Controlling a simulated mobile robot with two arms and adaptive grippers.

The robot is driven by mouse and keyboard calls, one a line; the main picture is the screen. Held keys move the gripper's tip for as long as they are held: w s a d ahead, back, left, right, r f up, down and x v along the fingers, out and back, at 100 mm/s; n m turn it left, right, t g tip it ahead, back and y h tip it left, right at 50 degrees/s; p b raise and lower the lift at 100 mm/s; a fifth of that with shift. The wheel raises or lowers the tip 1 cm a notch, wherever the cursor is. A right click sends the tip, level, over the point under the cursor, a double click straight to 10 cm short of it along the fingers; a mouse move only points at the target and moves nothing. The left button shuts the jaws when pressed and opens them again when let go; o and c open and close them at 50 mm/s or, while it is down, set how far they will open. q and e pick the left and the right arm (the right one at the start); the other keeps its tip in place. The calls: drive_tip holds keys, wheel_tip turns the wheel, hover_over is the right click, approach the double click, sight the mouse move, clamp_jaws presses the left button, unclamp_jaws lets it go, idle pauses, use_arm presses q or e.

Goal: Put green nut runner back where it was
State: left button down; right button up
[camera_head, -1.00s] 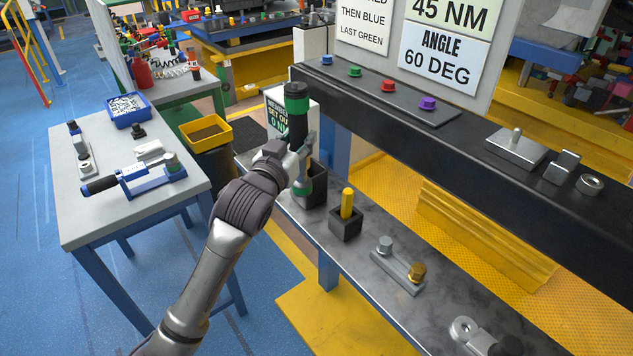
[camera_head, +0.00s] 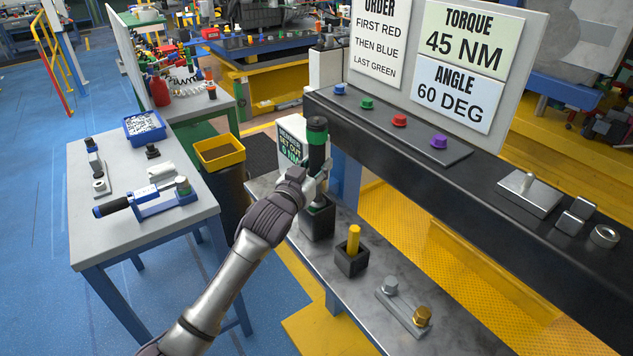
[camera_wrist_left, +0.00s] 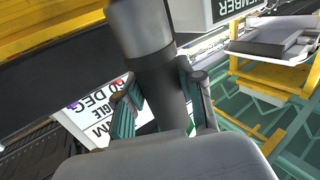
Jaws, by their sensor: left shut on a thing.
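The green nut runner (camera_head: 317,137) is upright, with a black top, a green band and a dark body. My left gripper (camera_head: 314,182) is shut on its body. In the left wrist view, the two fingers (camera_wrist_left: 160,100) press on either side of the dark body (camera_wrist_left: 150,45). A black square holder (camera_head: 317,224) stands on the grey bench directly below the nut runner. The tool's lower end is at the holder's opening; the gripper partly hides it, so I cannot tell how deep it sits. My right gripper is in neither view.
A second black holder with a yellow tool (camera_head: 353,240) stands close to the right. A small plate with two bolts (camera_head: 404,308) lies further along the bench (camera_head: 345,298). A white sign (camera_head: 291,143) stands just behind the gripper. A black raised beam (camera_head: 420,160) runs behind.

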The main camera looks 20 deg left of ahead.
use_arm(q)
drive_tip(key=shift+f, duration=0.95)
drive_tip(key=shift+f+p, duration=0.45)
drive_tip(key=shift+f, duration=1.35)
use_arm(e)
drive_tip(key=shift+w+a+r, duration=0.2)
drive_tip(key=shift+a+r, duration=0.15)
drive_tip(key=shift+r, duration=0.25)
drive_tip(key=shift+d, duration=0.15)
use_arm(q)
drive_tip(key=c, duration=0.7)
unclamp_jaws()
drive_tip(key=shift+s+f, duration=0.1)
drive_tip(key=shift+f, duration=0.1)
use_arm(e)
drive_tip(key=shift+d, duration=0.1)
